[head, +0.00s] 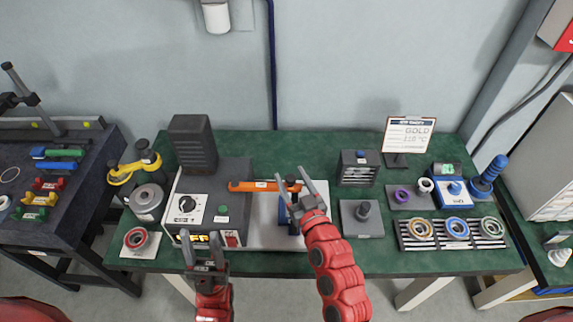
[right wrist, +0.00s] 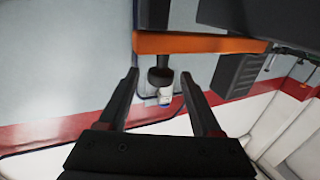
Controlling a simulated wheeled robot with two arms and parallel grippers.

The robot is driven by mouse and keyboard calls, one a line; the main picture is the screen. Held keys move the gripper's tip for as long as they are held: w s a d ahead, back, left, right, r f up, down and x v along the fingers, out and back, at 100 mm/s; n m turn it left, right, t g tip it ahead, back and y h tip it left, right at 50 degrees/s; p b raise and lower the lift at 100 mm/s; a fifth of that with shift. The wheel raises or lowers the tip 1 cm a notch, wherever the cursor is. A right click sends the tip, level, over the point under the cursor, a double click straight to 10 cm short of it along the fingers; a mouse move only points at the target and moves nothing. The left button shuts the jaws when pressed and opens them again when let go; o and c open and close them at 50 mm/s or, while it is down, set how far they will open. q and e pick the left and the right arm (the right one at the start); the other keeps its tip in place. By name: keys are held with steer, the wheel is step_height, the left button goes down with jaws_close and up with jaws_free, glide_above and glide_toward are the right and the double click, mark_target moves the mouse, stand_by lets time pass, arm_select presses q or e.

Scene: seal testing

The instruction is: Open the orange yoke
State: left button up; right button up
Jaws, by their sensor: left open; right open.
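The orange yoke (head: 257,186) is a flat bar in the head view, reaching from the dark tester box (head: 222,193) over a blue post (head: 283,212) on a pale plate. My right gripper (head: 294,178) is open at the right end of the yoke. Whether a finger touches the yoke I cannot tell. My left gripper (head: 206,249) is open and empty in front of the tester box.
The tester has a knob (head: 187,204) and a lit display. A grey block with a peg (head: 362,219) and a tray of rings (head: 452,244) lie to the right. A silver pot (head: 147,201) and a yellow tool (head: 133,170) are left. A sign (head: 408,135) stands at the back.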

steer(key=shift+p+x, duration=0.4)
steer(key=shift+x, duration=1.5)
steer(key=shift+c, duration=0.3)
jaws_close()
